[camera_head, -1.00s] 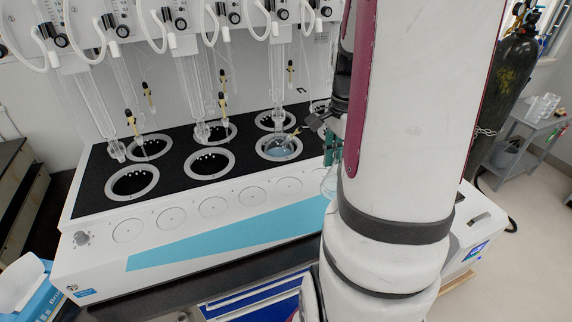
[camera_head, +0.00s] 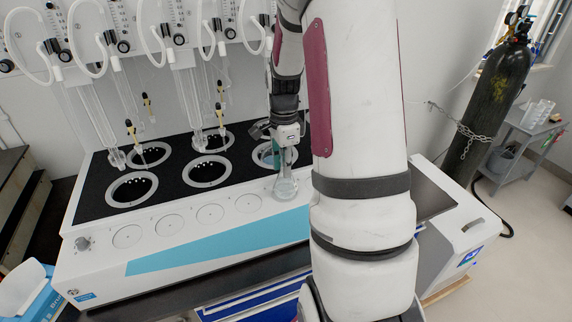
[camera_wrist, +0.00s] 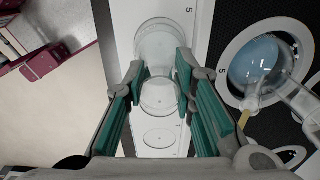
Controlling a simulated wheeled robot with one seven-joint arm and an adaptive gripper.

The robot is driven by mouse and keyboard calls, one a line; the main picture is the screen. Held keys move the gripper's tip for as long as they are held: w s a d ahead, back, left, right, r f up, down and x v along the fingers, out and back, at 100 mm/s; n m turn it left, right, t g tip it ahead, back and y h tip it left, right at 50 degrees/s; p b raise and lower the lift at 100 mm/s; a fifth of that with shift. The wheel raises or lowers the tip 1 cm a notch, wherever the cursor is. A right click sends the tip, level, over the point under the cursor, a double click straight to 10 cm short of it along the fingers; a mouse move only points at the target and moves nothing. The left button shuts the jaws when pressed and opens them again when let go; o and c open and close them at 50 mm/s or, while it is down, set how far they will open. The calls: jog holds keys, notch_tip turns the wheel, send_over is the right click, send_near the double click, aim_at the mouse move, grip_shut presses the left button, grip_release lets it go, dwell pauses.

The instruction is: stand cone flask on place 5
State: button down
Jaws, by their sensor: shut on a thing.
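A clear glass cone flask (camera_head: 286,186) is upright in my gripper (camera_head: 286,148), over the white front ledge of the distiller, to the right of the visible marked circles. In the wrist view, the green finger pads of my gripper (camera_wrist: 161,76) close on the neck of the flask (camera_wrist: 158,42). The flask's wide base lies beside a printed 5 on the white ledge (camera_wrist: 188,28) and covers the place there. I cannot tell whether the base touches the ledge.
A well with blue liquid (camera_wrist: 254,62) and glassware is close to my gripper's right in the wrist view. The black-topped distiller (camera_head: 100,190) carries several ringed wells, with glass tubes and hoses above. Empty marked circles (camera_head: 210,213) run left along the ledge.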

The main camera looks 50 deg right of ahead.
jog(key=shift+f, duration=0.25)
jog(key=shift+f, duration=0.1)
jog(key=c, duration=1.3)
grip_release()
